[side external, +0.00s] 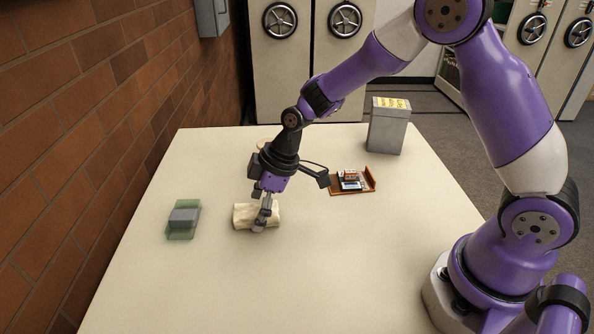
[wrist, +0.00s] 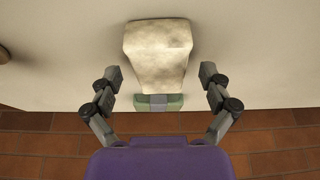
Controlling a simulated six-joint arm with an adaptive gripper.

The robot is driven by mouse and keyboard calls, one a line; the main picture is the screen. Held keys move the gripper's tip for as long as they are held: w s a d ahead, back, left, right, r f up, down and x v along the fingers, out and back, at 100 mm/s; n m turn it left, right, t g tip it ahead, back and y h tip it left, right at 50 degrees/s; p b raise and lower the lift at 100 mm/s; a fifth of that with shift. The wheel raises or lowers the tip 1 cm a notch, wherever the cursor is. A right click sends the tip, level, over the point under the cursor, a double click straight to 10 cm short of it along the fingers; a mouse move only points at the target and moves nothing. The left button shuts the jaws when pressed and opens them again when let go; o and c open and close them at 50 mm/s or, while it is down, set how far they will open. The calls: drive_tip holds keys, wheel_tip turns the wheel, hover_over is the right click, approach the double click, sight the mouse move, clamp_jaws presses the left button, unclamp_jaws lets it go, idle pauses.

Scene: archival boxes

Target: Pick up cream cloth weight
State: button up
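The cream cloth weight (side external: 243,216) lies on the pale table, left of its middle, as a short, thick roll. In the wrist view the weight (wrist: 158,52) is centred ahead of and between my fingers. My gripper (side external: 264,214) points down at the weight, with a finger in front of its right part in the side view. In the wrist view my gripper (wrist: 159,80) has its two fingers spread wide, with gaps between them and the weight. The far finger is partly hidden in the side view.
A grey block on a green base (side external: 183,219) sits to the left of the weight. An orange-brown tray (side external: 371,181) with small stacked items lies to the right. A grey box (side external: 388,127) with a yellow label stands at the back right. A brick wall (side external: 60,150) runs along the left.

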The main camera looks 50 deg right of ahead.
drive_tip(key=c, duration=1.1)
